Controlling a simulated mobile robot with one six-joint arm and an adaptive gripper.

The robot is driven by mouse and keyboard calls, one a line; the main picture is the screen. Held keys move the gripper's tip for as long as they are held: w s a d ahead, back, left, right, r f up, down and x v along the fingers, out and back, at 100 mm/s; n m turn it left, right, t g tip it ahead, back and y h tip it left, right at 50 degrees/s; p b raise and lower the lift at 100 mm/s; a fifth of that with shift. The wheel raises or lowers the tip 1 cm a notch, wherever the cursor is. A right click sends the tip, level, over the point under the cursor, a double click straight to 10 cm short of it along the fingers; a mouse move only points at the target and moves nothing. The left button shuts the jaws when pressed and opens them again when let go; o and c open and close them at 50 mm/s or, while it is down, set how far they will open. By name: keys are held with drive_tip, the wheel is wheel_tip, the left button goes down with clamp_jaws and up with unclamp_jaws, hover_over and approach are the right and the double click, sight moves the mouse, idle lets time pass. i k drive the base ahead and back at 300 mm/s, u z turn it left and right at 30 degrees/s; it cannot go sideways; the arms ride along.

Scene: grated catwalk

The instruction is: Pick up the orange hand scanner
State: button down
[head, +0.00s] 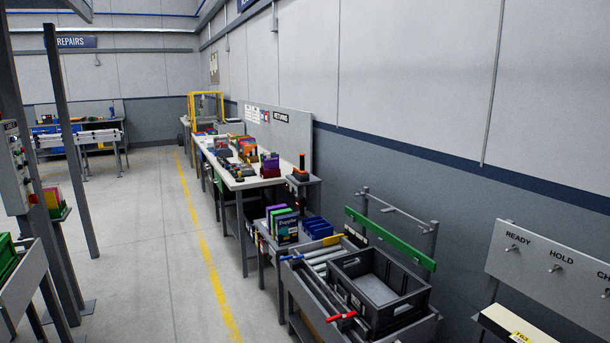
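A small orange and black object (301,174), which looks like the orange hand scanner, stands upright on a small dark stand (304,181) at the near right end of the long white workbench. It is far off and small, so its details are hard to make out. My gripper is not in view.
The long workbench (238,182) along the right wall holds several coloured items. Nearer stand a low table with upright folders (286,228) and blue bins (317,228), and a roller cart with a dark crate (378,290). Open floor (150,230) with a yellow line lies left.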

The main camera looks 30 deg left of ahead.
sight(302, 170)
drive_tip(key=k, duration=0.65)
drive_tip(key=u, duration=0.4)
drive_tip(key=i, duration=0.65)
drive_tip(key=u, duration=0.85)
drive_tip(key=i, duration=0.65)
drive_tip(key=u, duration=0.75)
drive_tip(key=i, duration=1.55)
drive_tip(key=u, duration=0.25)
